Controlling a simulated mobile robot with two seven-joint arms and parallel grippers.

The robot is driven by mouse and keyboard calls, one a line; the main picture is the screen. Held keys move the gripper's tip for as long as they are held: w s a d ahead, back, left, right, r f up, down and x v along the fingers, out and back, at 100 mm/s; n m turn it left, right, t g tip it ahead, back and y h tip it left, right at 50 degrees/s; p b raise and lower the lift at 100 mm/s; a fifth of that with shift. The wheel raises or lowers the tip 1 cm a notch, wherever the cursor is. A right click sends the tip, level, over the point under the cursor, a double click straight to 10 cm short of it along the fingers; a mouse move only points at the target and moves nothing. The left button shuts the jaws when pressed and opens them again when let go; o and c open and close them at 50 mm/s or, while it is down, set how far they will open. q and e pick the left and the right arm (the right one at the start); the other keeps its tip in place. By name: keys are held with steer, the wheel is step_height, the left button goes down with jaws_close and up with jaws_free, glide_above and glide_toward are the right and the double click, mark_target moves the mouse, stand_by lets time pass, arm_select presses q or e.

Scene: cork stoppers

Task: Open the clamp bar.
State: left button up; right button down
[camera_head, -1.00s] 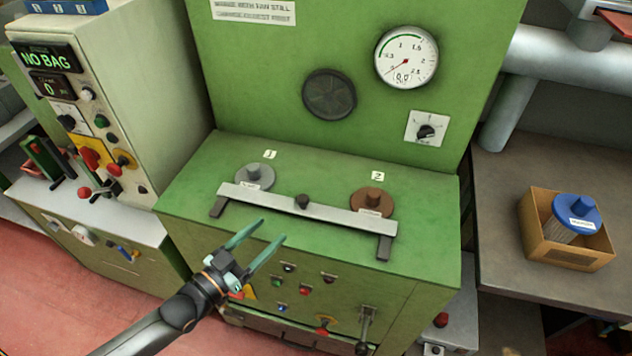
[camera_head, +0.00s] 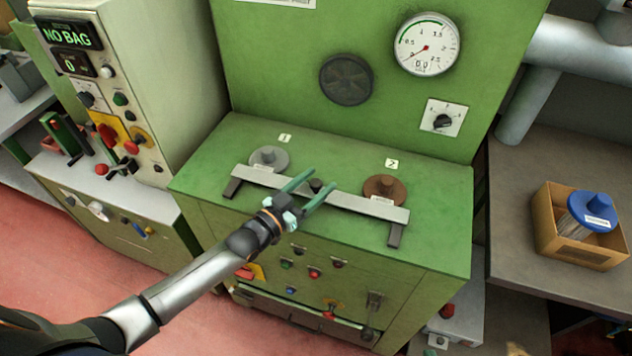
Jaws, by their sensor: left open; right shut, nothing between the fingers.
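The clamp bar (camera_head: 352,202) is a long pale bar on two dark feet. It lies across the front of the green cabinet's top, with a small dark knob (camera_head: 317,186) at its middle. My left gripper (camera_head: 321,177) is open, with its two green fingers pointing toward the bar. In the picture the fingers lie on either side of the knob and overlap the bar. I cannot tell whether they touch it. Behind the bar are a grey lid (camera_head: 268,157) at label 1 and a brown lid (camera_head: 385,187) at label 2. My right gripper is not in view.
The green cabinet's back panel (camera_head: 400,110) rises behind, with a dial gauge (camera_head: 427,44) and a rotary switch (camera_head: 442,120). Buttons and a lever (camera_head: 373,308) are on its front. A box (camera_head: 550,238) with a blue-topped part stands on the right table.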

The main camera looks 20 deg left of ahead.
arm_select(q)
steer(key=shift+w+d, duration=0.1)
steer(key=shift+c, duration=0.4)
jaws_close()
stand_by(1.0)
